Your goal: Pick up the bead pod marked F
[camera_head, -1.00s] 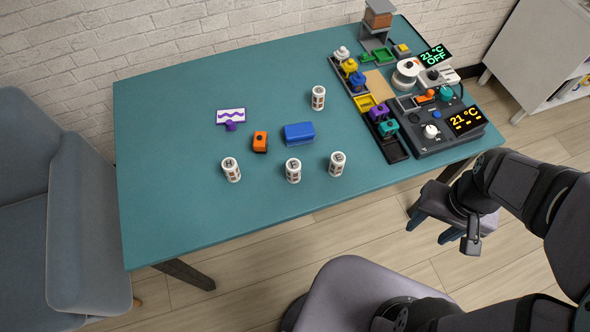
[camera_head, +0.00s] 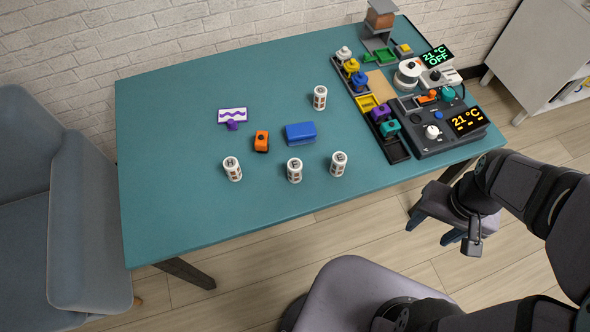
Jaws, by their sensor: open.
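Several white cylindrical bead pods with dark letters on top stand upright on the teal table. One pod (camera_head: 294,171) stands at the front middle; its letter looks like F, but it is too small to be sure. To its right stands a pod (camera_head: 338,164) whose letter looks like E or F. The left pod (camera_head: 232,169) seems marked H. A further pod (camera_head: 320,97) stands farther back, its mark unreadable. My gripper (camera_head: 432,230) is open and empty, off the table's front right edge, well apart from all the pods.
A blue box (camera_head: 300,133), an orange block (camera_head: 261,141) and a purple-handled stamp (camera_head: 232,119) lie behind the front pods. Trays of coloured pieces and a control unit (camera_head: 440,132) fill the table's right end. The table's (camera_head: 180,215) left and front are clear.

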